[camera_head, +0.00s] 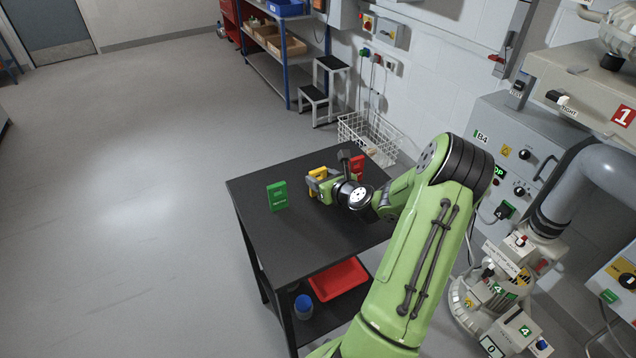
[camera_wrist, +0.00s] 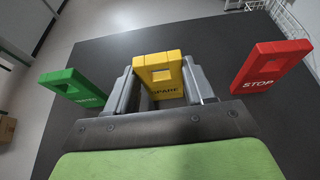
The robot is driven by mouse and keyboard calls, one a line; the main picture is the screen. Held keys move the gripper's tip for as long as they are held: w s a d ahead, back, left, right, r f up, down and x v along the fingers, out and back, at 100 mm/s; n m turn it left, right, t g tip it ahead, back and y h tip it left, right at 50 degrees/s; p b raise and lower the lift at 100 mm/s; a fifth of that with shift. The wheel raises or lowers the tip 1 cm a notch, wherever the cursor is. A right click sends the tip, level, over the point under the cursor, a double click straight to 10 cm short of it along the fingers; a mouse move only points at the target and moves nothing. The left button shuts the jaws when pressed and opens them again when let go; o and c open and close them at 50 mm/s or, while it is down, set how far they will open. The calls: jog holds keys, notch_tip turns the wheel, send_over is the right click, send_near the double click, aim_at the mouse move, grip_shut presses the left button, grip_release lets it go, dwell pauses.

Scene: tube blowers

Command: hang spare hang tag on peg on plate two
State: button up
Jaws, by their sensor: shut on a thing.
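The yellow spare tag (camera_wrist: 165,92), marked SPARE with a square hole near its top, stands between the two fingers of my gripper (camera_wrist: 160,84) in the wrist view. The gripper is shut on it. In the head view the yellow tag (camera_head: 316,174) shows partly behind my gripper (camera_head: 328,182), low over the black table (camera_head: 320,235). I cannot tell whether the tag touches the tabletop. I cannot make out plate two or its peg in either view.
A green tag (camera_head: 277,196) stands left of my gripper and a red STOP tag (camera_wrist: 270,66) right of it. Machinery with a red label 1 (camera_head: 623,115) and a grey pipe (camera_head: 580,190) fills the right. A wire basket (camera_head: 370,138) is behind the table.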

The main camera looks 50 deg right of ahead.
notch_tip(320, 180, up, 10)
jog(key=p, duration=0.4)
jog(key=shift+r, duration=0.1)
